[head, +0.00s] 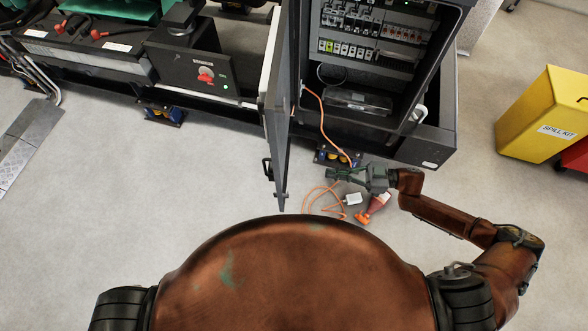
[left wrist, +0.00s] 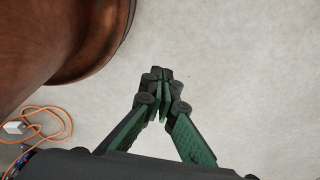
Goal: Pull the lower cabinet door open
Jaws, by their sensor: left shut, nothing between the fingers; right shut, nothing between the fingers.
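The grey cabinet (head: 437,90) stands at the top centre of the head view, its front open onto breakers and wiring. Its door (head: 279,110) stands swung out on the left side, seen nearly edge-on, with a dark handle (head: 267,168) near its lower end. I cannot tell whether this is the lower door. My right gripper (head: 331,174) is shut and empty, in front of the cabinet and to the right of the door, apart from the handle. My left gripper (left wrist: 160,74) is shut and empty over bare floor in the left wrist view; the head view does not show it.
An orange cable (head: 322,115) hangs from the cabinet to the floor, where a white box (head: 353,199) and a red-orange plug (head: 374,207) lie near my right gripper. A genset control box (head: 190,70) is left of the door. A yellow spill-kit bin (head: 540,115) stands right.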

